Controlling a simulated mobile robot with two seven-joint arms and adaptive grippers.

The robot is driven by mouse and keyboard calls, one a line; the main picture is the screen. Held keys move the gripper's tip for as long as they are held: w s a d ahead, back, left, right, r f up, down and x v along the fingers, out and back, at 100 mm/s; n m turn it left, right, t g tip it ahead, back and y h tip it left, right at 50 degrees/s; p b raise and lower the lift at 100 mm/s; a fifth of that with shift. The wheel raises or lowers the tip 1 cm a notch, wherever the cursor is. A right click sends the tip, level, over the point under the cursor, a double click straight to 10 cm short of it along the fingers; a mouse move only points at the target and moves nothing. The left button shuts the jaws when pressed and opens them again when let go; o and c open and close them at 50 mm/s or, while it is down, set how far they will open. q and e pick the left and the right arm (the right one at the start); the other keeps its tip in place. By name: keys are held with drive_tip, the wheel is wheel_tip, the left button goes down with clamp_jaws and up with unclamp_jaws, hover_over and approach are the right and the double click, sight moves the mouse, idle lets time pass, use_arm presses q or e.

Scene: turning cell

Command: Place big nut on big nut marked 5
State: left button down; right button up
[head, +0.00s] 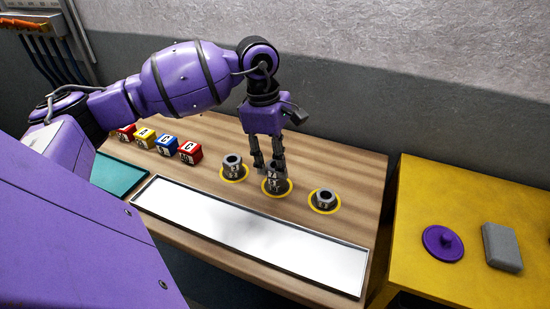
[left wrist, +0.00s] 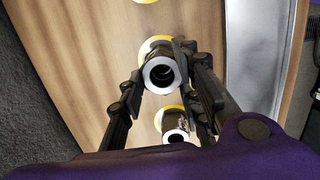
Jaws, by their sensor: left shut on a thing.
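Three grey big nuts stand on yellow rings in a row on the wooden table. In the head view they are the left nut (head: 232,166), the middle grey stack (head: 274,183) and the right nut (head: 325,198). The middle one looks taller, like one nut upon another, upright over its ring. My left gripper (head: 271,169) points down and is shut on the upper nut there, which shows in the left wrist view (left wrist: 160,74) between the fingers. I cannot tell whether the upper nut rests fully on the lower. White markings are too small to read surely. My right gripper is out of view.
Several lettered blocks (head: 165,146) in red, yellow and blue stand at the back left. A long white tray (head: 250,236) lies along the front, with a teal tray (head: 118,175) to its left. A yellow table (head: 430,200) at right bears a purple lidlike disc (head: 442,243) and a grey block (head: 502,247).

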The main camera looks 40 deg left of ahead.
sight(268, 162)
use_arm(q)
drive_tip(key=shift+f, duration=0.2)
drive_tip(key=c, duration=1.3)
unclamp_jaws()
drive_tip(key=r, duration=0.4)
drive_tip(key=a+r, duration=0.1)
drive_tip(key=r, duration=0.7)
drive_tip(key=shift+s+a+r+b, duration=0.2)
drive_tip(key=shift+s+a+b, duration=0.05)
drive_tip(key=shift+a+b, duration=0.1)
